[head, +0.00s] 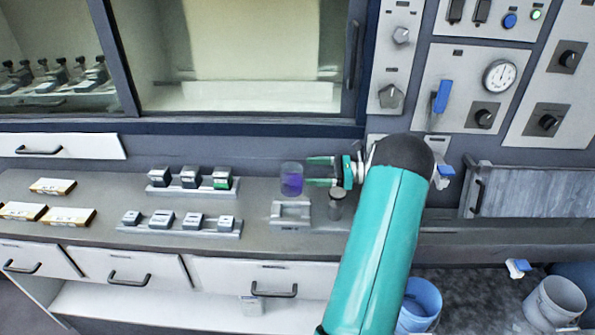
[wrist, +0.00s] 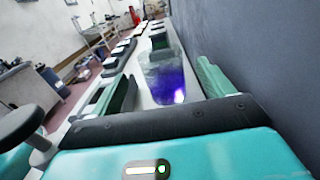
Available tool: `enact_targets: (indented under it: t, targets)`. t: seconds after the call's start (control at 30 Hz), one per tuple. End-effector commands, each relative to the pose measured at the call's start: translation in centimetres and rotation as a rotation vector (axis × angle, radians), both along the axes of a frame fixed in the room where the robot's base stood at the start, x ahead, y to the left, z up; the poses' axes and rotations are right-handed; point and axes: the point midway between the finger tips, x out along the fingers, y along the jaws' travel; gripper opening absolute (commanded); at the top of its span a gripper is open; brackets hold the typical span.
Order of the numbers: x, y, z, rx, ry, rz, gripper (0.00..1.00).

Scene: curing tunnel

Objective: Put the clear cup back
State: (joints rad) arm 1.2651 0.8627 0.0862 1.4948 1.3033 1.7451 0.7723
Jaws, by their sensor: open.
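The clear cup (head: 291,180) holds something purple and stands upright on the grey counter, behind a small light holder (head: 290,212). In the wrist view the cup (wrist: 165,78) is ahead of the gripper, between the lines of its two fingers. My gripper (head: 307,171) is open, its fingers pointing left, with the tips at or just short of the cup's right side. It also shows in the wrist view (wrist: 163,92). Whether a finger touches the cup cannot be told.
A small jar with a grey lid (head: 336,202) stands just below my gripper. Racks of small blocks (head: 190,182) and (head: 180,223) lie to the left, with boxes (head: 52,187) farther left. A wall of panels rises behind. The counter's front middle is clear.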

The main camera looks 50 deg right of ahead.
Motion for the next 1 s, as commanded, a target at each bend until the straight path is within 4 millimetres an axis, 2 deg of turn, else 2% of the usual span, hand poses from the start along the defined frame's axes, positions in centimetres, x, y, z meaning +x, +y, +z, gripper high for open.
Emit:
enact_targets:
  t: [0.1, 0.23, 1.0]
  targets:
    - [-1.4, -1.2, -0.1, -0.001, 0.001, -0.001, 0.80]
    - [-2.2, -1.8, -0.1, 0.000, 0.001, -0.001, 0.80]
    - [-2.3, -1.9, 0.0, 0.000, 0.001, 0.001, 0.80]
